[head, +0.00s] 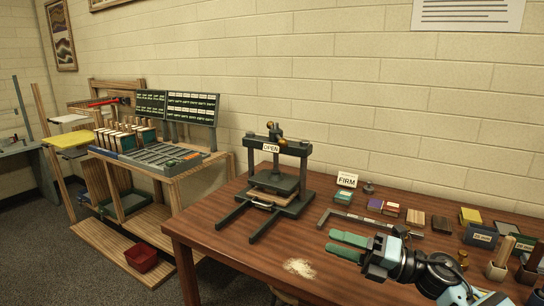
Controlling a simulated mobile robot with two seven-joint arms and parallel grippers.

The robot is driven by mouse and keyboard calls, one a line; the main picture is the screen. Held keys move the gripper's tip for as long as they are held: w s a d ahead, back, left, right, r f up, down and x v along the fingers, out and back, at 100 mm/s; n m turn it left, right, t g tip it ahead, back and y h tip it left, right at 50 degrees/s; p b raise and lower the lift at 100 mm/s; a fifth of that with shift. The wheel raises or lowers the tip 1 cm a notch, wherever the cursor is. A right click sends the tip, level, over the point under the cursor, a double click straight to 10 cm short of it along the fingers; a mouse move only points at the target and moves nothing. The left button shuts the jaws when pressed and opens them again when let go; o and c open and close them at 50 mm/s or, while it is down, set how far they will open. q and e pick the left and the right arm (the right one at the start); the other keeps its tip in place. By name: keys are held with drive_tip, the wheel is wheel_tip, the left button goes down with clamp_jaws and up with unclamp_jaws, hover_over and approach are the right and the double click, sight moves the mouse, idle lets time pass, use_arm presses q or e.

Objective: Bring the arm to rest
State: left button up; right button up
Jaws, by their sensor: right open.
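My right gripper (331,242) is in the head view at the lower right, over the brown wooden table (225,232). Its two green fingers point left and stand apart, with nothing between them. My right arm comes in from the bottom right corner. The gripper is to the right of a dark press (301,150) with an "OPEN" sign, and apart from it. My left gripper is not in view.
A "FIRM" card (347,180), a dark angled bar (355,217) and several small blocks lie behind the gripper. Wooden holders (497,270) stand close to my arm at right. A wooden workbench (190,170) with type trays is at left, with a red bin (141,258) below.

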drive_tip(key=s+d+f+m+t+h+p, duration=0.1)
drive_tip(key=s+d+f+m+t+h, duration=0.1)
drive_tip(key=s+f+m+t+h, duration=0.75)
drive_tip(key=s+d+f+m+h+p, duration=0.15)
drive_tip(key=s+f+m, duration=0.45)
drive_tip(key=f+m, duration=0.85)
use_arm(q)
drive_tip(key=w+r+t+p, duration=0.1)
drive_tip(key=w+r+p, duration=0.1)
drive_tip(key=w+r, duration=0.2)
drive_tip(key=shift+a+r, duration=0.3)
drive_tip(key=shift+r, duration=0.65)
use_arm(e)
drive_tip(key=s+d+f+m+g+h, duration=0.1)
drive_tip(key=s+f+m+g, duration=0.3)
drive_tip(key=s, duration=0.9)
drive_tip(key=s+d+f+m+g+h, duration=0.1)
drive_tip(key=s+f+m+g+h, duration=0.3)
drive_tip(key=s+f+m, duration=0.3)
drive_tip(key=s, duration=0.5)
drive_tip(key=shift+s+d+f, duration=0.15)
drive_tip(key=shift+s+d, duration=0.2)
drive_tip(key=shift+s, duration=0.05)
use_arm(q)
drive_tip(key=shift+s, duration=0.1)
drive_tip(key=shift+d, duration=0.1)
